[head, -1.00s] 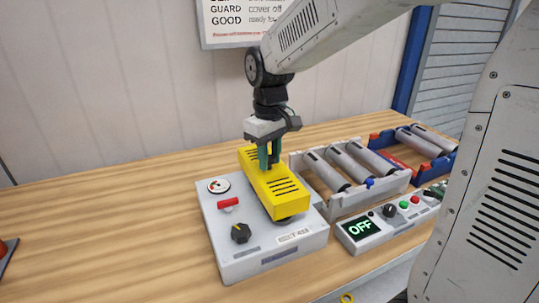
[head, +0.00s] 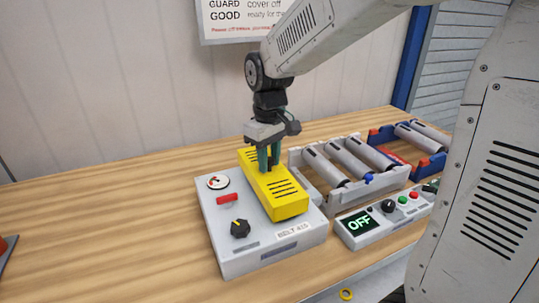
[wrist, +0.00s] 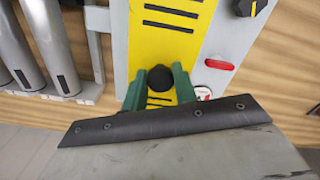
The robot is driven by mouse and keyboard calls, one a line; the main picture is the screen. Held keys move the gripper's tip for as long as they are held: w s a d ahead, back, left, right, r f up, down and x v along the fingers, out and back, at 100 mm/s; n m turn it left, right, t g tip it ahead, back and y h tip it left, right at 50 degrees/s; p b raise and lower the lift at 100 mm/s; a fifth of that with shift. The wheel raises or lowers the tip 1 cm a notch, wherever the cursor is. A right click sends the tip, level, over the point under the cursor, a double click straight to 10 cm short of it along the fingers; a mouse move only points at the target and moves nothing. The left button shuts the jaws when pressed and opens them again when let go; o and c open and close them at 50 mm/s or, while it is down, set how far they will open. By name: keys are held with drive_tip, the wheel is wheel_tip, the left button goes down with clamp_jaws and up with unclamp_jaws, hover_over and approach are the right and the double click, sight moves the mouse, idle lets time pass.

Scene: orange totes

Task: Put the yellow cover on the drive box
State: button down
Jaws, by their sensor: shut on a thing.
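The yellow cover (head: 287,202), a long block with dark slots, sits on the right part of the top of the grey drive box (head: 262,250). It lies along the box, and no gap shows under it in the head view. My gripper (head: 269,166) is above the cover's far half, pointing down, and is shut on the cover's round black knob. In the wrist view the green fingers (wrist: 159,88) stand on both sides of the knob (wrist: 155,80), over the yellow cover (wrist: 165,50). The cover's underside is hidden.
The box top also bears a red handle (head: 227,198), a black knob (head: 240,228) and a round gauge (head: 218,182). Right of it are a grey roller unit (head: 400,180), a control panel reading OFF (head: 360,225) and a blue roller unit (head: 438,162).

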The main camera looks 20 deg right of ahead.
drive_tip(key=shift+f, duration=1.25)
drive_tip(key=shift+f, duration=0.2)
drive_tip(key=c, duration=1)
unclamp_jaws()
wheel_tip(320, 180, up, 8)
drive_tip(key=shift+f, duration=0.1)
